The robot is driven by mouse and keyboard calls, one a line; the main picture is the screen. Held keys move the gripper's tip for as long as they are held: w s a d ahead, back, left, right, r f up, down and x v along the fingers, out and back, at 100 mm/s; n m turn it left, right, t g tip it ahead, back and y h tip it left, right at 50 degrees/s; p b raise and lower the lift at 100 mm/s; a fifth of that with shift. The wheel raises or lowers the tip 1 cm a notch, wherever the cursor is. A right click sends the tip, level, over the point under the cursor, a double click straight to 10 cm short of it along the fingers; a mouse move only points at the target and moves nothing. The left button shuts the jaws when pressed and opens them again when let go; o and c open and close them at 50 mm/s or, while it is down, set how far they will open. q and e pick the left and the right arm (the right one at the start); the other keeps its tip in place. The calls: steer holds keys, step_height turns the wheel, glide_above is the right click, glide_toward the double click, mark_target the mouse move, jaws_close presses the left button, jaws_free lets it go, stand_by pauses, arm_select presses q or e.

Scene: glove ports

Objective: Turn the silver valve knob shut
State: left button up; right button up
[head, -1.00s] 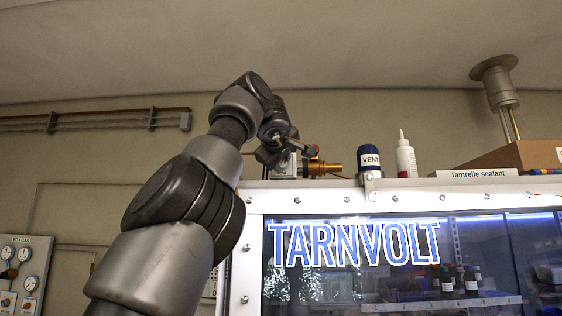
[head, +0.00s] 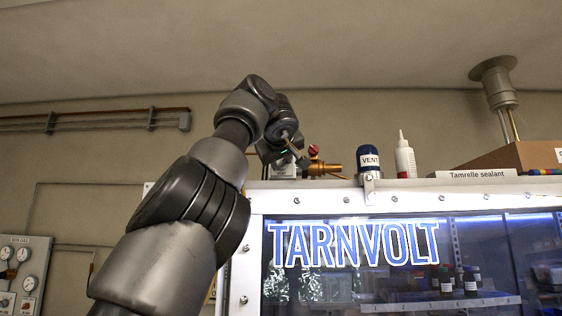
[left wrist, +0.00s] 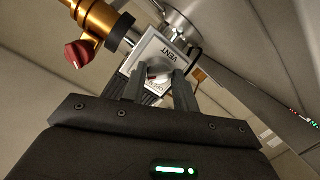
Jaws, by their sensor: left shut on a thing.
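The silver valve knob (left wrist: 157,77) shows in the left wrist view, on a pale plate (left wrist: 168,55) marked VENT. My left gripper (left wrist: 158,90) has its two dark fingers on either side of the knob and is shut on it. A small red mark shows on the knob's face. In the head view my left gripper (head: 287,153) is above the box's top left corner, and the knob is hidden behind it. My right gripper is in neither view.
A brass fitting (left wrist: 97,22) with a red knob (left wrist: 80,53) is close beside the plate. A dark blue VENT cap (head: 369,160), a white bottle (head: 405,157) and a cardboard box (head: 510,156) stand farther right, on or behind the glove box top (head: 400,184).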

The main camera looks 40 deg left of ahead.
arm_select(q)
steer(key=shift+r, duration=0.1)
steer(key=o, duration=0.9)
steer(key=shift+d, duration=0.1)
steer(key=shift+o, duration=0.2)
steer(key=shift+s+d, duration=0.15)
steer(key=shift+s, duration=0.1)
steer(key=b+v, duration=0.2)
steer(key=v, duration=0.8)
steer(key=shift+s+d, duration=0.1)
steer(key=shift+d, duration=0.1)
